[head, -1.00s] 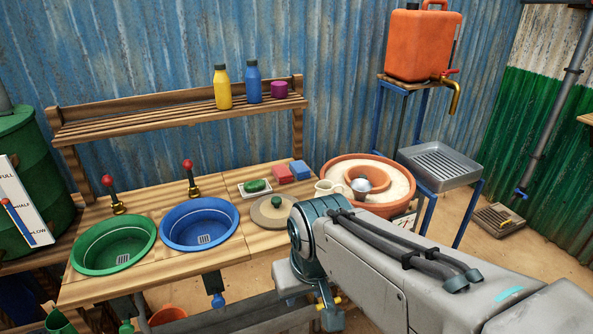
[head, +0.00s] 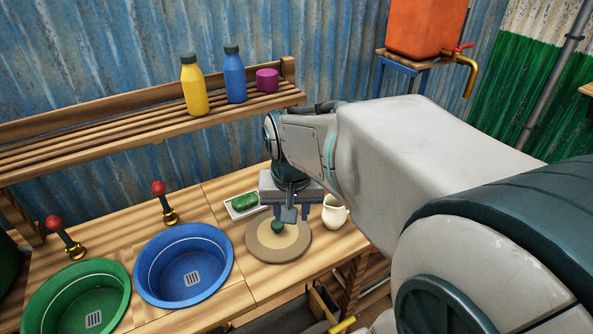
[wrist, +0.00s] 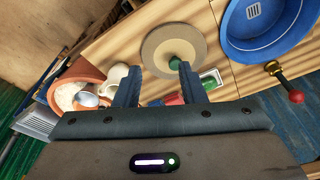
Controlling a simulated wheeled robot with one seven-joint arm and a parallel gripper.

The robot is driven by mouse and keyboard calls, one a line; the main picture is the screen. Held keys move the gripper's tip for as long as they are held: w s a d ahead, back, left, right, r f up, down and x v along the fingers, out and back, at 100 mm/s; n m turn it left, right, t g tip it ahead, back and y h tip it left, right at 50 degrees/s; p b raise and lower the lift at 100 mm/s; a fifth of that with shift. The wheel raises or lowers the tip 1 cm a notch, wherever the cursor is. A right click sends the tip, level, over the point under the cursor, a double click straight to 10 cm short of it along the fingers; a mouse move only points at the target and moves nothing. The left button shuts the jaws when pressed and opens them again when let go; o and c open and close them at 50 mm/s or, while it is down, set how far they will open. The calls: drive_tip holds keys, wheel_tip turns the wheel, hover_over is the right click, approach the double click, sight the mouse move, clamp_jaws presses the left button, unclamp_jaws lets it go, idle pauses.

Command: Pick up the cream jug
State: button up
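The cream jug (head: 335,211) stands upright on the wooden counter, to the right of the round disc, partly behind my arm in the head view. It also shows in the wrist view (wrist: 116,76), just left of the left finger. My gripper (head: 292,218) hangs above the counter beside the jug, over the back of the disc. In the wrist view my gripper (wrist: 158,82) has its two fingers spread apart with nothing held between them; the disc's green knob lies beyond, near the right finger.
A round disc (head: 262,248) with a green knob, a green soap on a white dish (head: 236,212), and blue (head: 220,288) and green (head: 70,316) basins share the counter. A shelf (head: 130,131) with bottles stands behind. The terracotta bowl (wrist: 66,79) is beyond the jug.

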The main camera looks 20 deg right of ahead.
drive_tip(key=w+d+m+g+p, duration=0.1)
drive_tip(key=w+d+m+p, duration=0.1)
drive_tip(key=w+d+m, duration=0.5)
drive_tip(key=m+g+p, duration=0.1)
drive_tip(key=m+p, duration=0.2)
drive_tip(key=m, duration=0.4)
approach(340, 210)
drive_tip(key=w+d+r, duration=0.1)
drive_tip(key=w+d, duration=0.2)
drive_tip(key=d, duration=0.4)
drive_tip(key=shift+y, duration=0.4)
drive_tip(key=f, duration=0.3)
drive_tip(key=f+p, duration=0.1)
drive_tip(key=f, duration=0.3)
drive_tip(key=shift+w+f, duration=0.2)
drive_tip(key=shift+f, duration=0.1)
drive_tip(key=shift+s+f+p, duration=0.15)
drive_tip(key=shift+f+p, duration=0.4)
drive_tip(key=shift+f, duration=0.9)
drive_tip(key=shift+s+f+p, duration=0.1)
drive_tip(key=shift+f+p, duration=0.4)
drive_tip(key=shift+f, duration=1)
clamp_jaws()
